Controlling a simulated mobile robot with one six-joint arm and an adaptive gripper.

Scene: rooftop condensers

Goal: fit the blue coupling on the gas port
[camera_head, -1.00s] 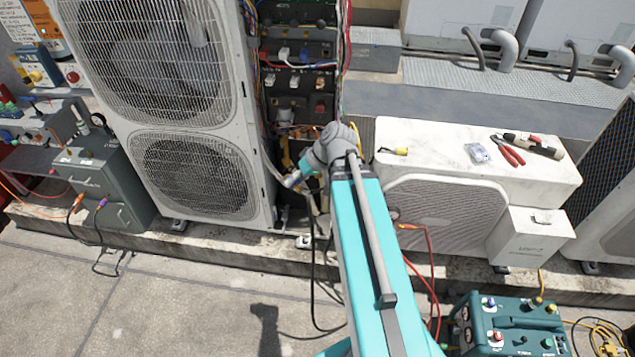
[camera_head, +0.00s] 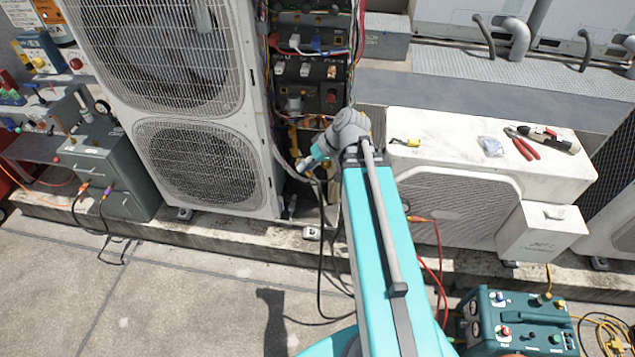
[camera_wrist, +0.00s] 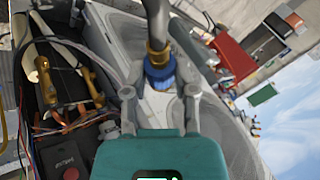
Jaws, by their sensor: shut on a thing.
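In the wrist view my gripper (camera_wrist: 160,90) is shut on the blue coupling (camera_wrist: 159,72). The coupling has a brass collar (camera_wrist: 157,54) and a dark grey hose running up from it. Two brass valves, one at the far left (camera_wrist: 46,82) and one nearer (camera_wrist: 88,74), stand in the open side of the tall unit, left of the coupling and apart from it. I cannot tell which carries the gas port. In the head view my gripper (camera_head: 306,165) is small, beside the lower right side of the tall condenser (camera_head: 200,165); the coupling is not clear there.
Loose wires and an open electrical bay (camera_head: 310,70) lie above and behind my gripper. A white low condenser (camera_head: 470,150) with pliers (camera_head: 522,147) on top stands to the right. A teal machine (camera_head: 515,325) is at the lower right. Black cables hang below my gripper.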

